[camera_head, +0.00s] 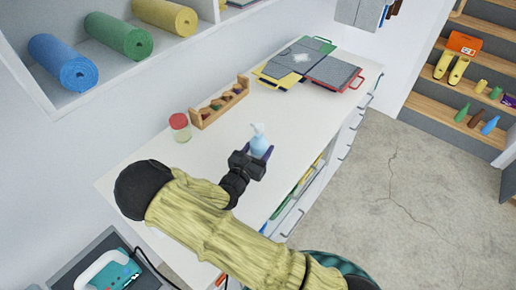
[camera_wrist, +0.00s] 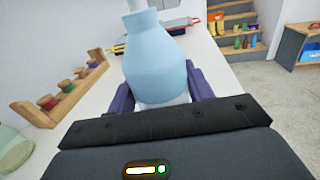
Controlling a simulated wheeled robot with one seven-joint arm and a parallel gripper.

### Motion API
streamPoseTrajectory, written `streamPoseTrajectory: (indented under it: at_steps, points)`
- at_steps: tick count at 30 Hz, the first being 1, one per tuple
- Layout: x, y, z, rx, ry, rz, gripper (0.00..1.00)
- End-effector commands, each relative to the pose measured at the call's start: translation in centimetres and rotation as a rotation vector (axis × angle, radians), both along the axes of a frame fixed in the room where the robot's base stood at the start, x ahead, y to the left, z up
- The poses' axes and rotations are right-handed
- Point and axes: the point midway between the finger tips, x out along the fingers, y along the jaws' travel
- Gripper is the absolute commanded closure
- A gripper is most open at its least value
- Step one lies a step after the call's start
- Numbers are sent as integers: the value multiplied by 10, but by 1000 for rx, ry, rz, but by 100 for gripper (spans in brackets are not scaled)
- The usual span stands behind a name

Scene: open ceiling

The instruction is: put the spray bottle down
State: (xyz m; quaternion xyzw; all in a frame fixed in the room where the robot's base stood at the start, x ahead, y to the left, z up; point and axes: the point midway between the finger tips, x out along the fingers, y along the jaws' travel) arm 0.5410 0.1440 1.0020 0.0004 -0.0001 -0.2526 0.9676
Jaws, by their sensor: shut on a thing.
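The spray bottle (camera_head: 259,143) is light blue with a white top. It stands upright over the white counter (camera_head: 150,150) in the head view. My gripper (camera_head: 262,153) is shut on the bottle near its lower part. In the wrist view the bottle (camera_wrist: 155,58) fills the upper middle, between my gripper's purple fingers (camera_wrist: 158,92). The bottle's base is hidden behind my gripper, so I cannot tell whether it touches the counter.
A jar with a red lid (camera_head: 180,127) and a wooden rack (camera_head: 219,102) stand on the counter to the left. Coloured boards (camera_head: 300,62) lie at the far end. Rolled mats (camera_head: 62,63) sit on the shelf above. Counter between bottle and boards is clear.

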Motion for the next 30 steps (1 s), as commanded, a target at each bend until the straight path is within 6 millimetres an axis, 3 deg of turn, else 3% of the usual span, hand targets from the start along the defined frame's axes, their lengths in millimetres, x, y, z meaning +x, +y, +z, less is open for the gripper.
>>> streamPoseTrajectory:
  at_steps: [13,14,17,30]
  points:
    - [-1,4,-9,0,-1,6,78]
    - [-1,4,-9,1,0,7,45]
    - [-1,4,-8,1,0,7,27]
    - [-7,8,-7,1,0,9,27]
